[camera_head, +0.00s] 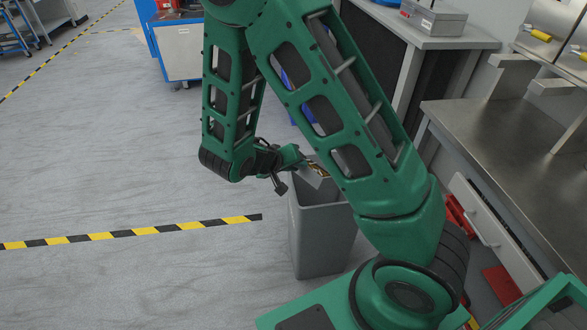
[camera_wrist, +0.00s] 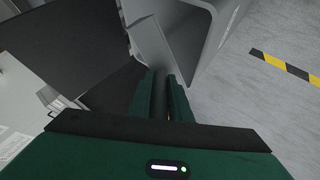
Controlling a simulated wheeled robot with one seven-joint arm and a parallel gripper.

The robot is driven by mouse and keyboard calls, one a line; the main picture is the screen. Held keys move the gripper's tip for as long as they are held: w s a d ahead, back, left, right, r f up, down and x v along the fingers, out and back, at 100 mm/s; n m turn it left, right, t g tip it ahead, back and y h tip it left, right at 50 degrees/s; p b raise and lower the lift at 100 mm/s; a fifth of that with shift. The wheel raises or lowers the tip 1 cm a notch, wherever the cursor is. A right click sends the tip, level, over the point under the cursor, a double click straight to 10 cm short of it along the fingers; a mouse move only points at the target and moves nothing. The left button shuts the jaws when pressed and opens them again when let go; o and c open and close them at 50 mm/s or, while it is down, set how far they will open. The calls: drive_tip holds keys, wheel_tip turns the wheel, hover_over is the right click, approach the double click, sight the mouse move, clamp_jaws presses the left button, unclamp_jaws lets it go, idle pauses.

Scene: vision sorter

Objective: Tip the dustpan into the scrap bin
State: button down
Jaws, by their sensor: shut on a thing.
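The scrap bin (camera_head: 320,240) is a tall, open grey bin standing upright on the floor beside my base. My gripper (camera_head: 292,162) is at its rim, on the left, shut on the dustpan (camera_head: 312,180). The dustpan is grey, looks tilted, and sits over the bin's mouth; something brownish shows on it, partly hidden by my arm. In the wrist view, the dustpan (camera_wrist: 148,42) extends from between my fingers (camera_wrist: 166,76) and overlaps the opening of the bin (camera_wrist: 208,48). Its handle is mostly hidden between the fingers.
A steel-topped workbench (camera_head: 500,120) with drawers stands at the right. Yellow-black floor tape (camera_head: 140,232) crosses the open floor at left. A blue cart (camera_head: 180,55) stands at the back.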

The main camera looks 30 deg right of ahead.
drive_tip(key=shift+w+d+r+g+y, duration=0.2)
drive_tip(key=shift+d+r+y, duration=0.35)
drive_tip(key=shift+d+r, duration=0.2)
drive_tip(key=shift+w+d+r+g+y, duration=0.1)
drive_tip(key=shift+w+d+r+y, duration=0.1)
drive_tip(key=shift+d+r+y, duration=0.45)
drive_tip(key=w+d+r+t+h, duration=0.1)
drive_tip(key=d+r+t+h, duration=0.1)
drive_tip(key=d+r+h, duration=0.3)
drive_tip(key=shift+w+r+n+t+h, duration=0.2)
drive_tip(key=shift+r+n+t+h, duration=0.15)
drive_tip(key=shift+h, duration=1.25)
idle(0.5)
idle(0.4)
